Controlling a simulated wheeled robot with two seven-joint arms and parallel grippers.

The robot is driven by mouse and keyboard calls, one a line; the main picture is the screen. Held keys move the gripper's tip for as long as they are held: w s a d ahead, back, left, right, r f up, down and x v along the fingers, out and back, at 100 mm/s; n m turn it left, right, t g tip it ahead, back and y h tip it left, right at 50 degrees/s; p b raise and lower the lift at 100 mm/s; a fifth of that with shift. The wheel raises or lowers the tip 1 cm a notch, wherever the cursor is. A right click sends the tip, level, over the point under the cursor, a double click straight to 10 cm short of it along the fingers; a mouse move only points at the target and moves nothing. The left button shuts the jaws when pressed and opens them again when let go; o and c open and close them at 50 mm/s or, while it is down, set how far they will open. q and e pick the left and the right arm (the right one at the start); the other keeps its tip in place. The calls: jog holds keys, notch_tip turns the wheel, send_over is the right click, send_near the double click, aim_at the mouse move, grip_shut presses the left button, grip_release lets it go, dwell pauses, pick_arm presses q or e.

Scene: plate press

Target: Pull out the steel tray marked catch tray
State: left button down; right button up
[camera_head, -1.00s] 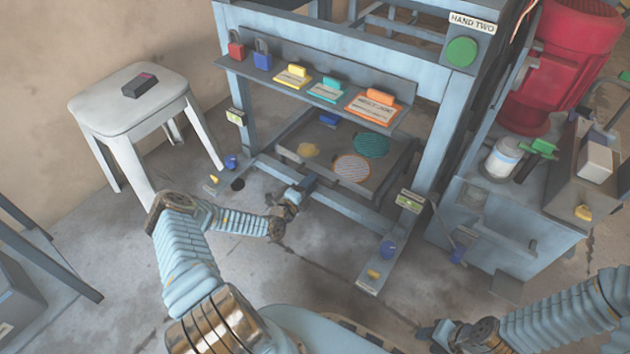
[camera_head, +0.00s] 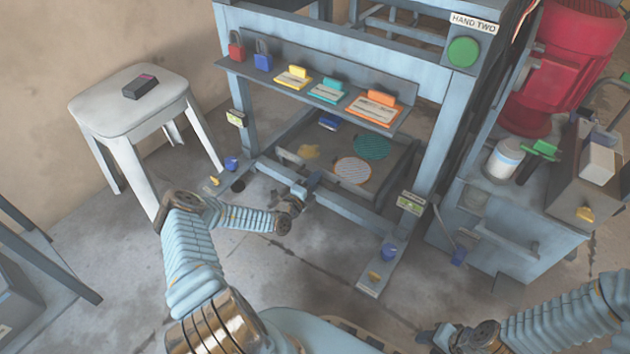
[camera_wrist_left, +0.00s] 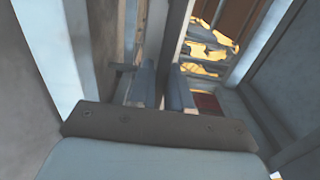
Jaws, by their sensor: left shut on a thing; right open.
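The steel catch tray (camera_head: 385,193) is low in the frame of the blue press, in the head view. A yellow patch (camera_head: 308,152), a teal round piece (camera_head: 372,146) and a striped round piece (camera_head: 352,171) show in the tray area. I cannot read a mark on the tray. My left gripper (camera_head: 306,186) is at the tray's front side, left of its middle, shut on a narrow bar-like part. In the left wrist view its two fingers (camera_wrist_left: 162,88) stand either side of this part. My right gripper (camera_head: 434,336) is open and empty, low at the right, away from the press.
The press frame's right post (camera_head: 448,130) and a low crossbar (camera_head: 345,207) bound the tray area. A shelf with padlocks and tags (camera_head: 318,88) hangs above it. A white stool (camera_head: 130,100) stands left, a blue cabinet (camera_head: 500,225) right.

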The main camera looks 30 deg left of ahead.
pick_arm(q)
jog(key=s+a+p, duration=0.2)
jog(key=s+p, duration=0.4)
jog(key=s, duration=2.2)
jog(key=shift+a, duration=0.1)
jog(key=c, duration=1.2)
grip_release()
jog(key=shift+o, duration=0.2)
